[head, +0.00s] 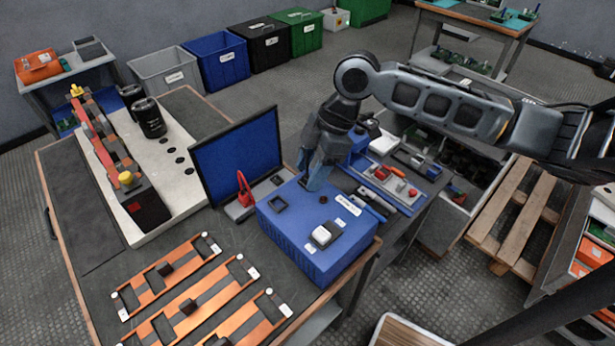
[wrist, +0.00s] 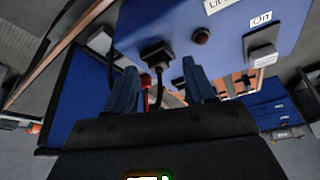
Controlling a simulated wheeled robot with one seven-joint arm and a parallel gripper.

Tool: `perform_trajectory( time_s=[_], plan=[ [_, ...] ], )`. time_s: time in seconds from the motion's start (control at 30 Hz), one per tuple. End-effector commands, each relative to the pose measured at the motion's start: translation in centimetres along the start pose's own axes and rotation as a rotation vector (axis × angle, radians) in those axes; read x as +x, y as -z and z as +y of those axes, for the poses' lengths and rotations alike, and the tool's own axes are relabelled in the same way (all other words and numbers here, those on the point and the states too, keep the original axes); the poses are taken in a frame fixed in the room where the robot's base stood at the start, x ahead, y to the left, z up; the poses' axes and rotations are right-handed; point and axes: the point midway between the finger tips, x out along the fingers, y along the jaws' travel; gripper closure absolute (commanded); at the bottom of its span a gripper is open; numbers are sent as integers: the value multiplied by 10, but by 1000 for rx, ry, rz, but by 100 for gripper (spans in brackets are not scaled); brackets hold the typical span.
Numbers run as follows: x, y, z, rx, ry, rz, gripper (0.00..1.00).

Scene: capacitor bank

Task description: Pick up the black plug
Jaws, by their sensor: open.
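The black plug (wrist: 157,54) sits against a face of the blue box in the wrist view, with a black cable running down from it. My gripper (wrist: 162,82) is open, its two blue fingers spread on either side of the cable and plug. The fingers appear apart from the plug. In the head view my gripper (head: 314,186) points down at the rear edge of the blue box (head: 290,236). I cannot make out the plug clearly in that view.
A dark red button (wrist: 201,36) and a switch (wrist: 262,55) labelled "On" lie right of the plug. A monitor (head: 237,157) and a red-handled item (head: 243,190) stand left of my gripper. A blue tray (head: 404,207) of tools lies to its right.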

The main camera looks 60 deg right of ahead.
Motion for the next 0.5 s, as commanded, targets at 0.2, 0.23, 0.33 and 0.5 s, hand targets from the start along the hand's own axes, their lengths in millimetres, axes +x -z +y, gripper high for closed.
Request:
perform_trajectory(
  time_s=[0.2,0.23,0.33,0.5],
  plan=[
    [2,0,0,-1,0,0,46],
    [2,0,0,-1,0,0,46],
    [2,0,0,-1,0,1,54],
    [2,0,0,-1,-1,1,71]
  ],
)
